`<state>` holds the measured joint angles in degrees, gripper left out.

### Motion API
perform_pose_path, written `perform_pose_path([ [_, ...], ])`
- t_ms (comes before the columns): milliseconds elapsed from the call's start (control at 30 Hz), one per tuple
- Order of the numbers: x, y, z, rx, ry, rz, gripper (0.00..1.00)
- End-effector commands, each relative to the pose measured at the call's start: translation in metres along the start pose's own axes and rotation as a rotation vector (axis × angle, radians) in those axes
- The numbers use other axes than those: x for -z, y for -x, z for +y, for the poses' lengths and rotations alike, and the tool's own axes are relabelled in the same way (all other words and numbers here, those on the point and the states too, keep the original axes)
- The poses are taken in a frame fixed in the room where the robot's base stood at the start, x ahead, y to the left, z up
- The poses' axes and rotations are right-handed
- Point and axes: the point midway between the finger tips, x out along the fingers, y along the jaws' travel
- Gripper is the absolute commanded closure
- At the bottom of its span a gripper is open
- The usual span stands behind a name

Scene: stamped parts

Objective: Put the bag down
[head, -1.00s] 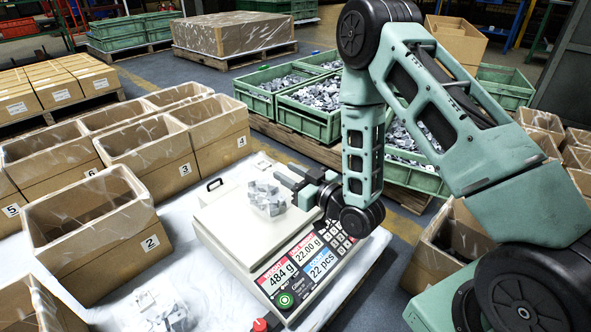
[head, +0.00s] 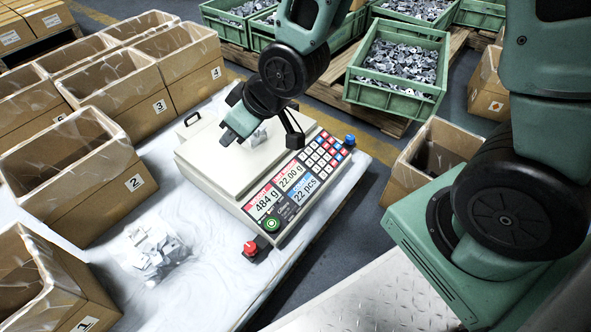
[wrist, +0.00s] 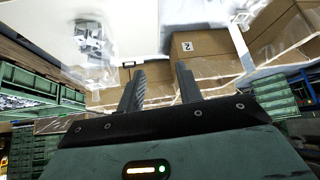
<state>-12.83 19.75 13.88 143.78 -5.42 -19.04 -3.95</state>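The clear bag of grey metal parts (head: 259,136) rests on the pan of the bench scale (head: 213,165), mostly hidden behind my wrist in the head view. In the wrist view the bag (wrist: 92,42) lies on the pale pan, off to the left of my fingers. The scale reads 484 g and 22 pcs.
A second bag of parts (head: 152,250) lies on the white table (head: 215,285) in front of the scale. Open lined cartons, including carton 2 (head: 90,185), line the left. A red button (head: 251,247) is by the scale. Green bins (head: 400,75) stand behind.

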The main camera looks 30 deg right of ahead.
Motion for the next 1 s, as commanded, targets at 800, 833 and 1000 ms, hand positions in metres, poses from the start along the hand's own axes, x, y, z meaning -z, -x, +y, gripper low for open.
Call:
perform_pose_path([
  [800, -0.097, 0.158, -0.100, 0.050, 0.056, -0.608, 0.65],
  [833, -0.097, 0.158, -0.100, 0.050, 0.056, -0.608, 0.65],
  [1000, -0.094, 0.162, -0.100, 0.050, 0.056, -0.607, 0.65],
])
